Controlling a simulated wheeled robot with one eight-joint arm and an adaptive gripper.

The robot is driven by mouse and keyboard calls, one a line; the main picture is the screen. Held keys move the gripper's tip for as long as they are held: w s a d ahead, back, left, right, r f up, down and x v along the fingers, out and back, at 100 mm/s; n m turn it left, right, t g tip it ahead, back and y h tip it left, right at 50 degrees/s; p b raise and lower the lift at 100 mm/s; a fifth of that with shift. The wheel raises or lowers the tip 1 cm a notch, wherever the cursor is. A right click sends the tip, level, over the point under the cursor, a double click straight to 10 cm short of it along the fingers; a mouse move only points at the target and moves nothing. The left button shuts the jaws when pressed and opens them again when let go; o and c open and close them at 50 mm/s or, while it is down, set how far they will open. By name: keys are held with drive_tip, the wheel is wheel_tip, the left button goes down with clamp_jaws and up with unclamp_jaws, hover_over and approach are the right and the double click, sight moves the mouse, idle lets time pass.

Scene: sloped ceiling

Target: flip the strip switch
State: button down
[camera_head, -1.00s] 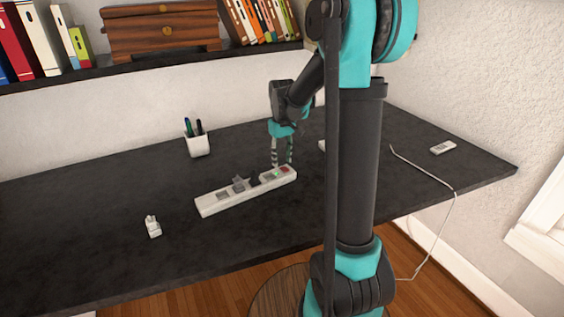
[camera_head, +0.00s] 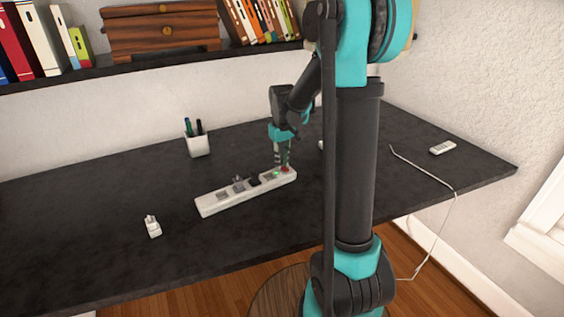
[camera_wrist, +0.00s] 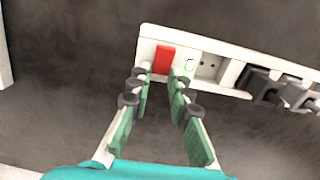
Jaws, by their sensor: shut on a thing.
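The white power strip (camera_head: 235,196) lies on the dark desk, with its red switch (camera_wrist: 165,60) at its right end in the head view. In the wrist view the strip (camera_wrist: 218,50) runs across the top, and the red switch sits at its left end. My gripper (camera_head: 283,167) points down at that end. The switch's tilt is too small to tell.
A white plug adapter (camera_head: 153,227) lies at the left, and a white pen cup (camera_head: 198,145) stands behind the strip. A small white remote-like object (camera_head: 442,148) and a cable (camera_head: 430,176) lie at the right.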

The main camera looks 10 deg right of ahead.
drive_tip(key=shift+s+d+r+t+y, duration=0.1)
drive_tip(key=shift+s+t+y, duration=0.2)
drive_tip(key=shift+t, duration=0.55)
drive_tip(key=shift+s+d+r+t+y, duration=0.15)
drive_tip(key=shift+t+y, duration=0.25)
drive_tip(key=shift+t, duration=0.45)
drive_tip(key=c, duration=1.4)
unclamp_jaws()
drive_tip(key=v, duration=1.2)
drive_tip(key=shift+s+f, duration=0.1)
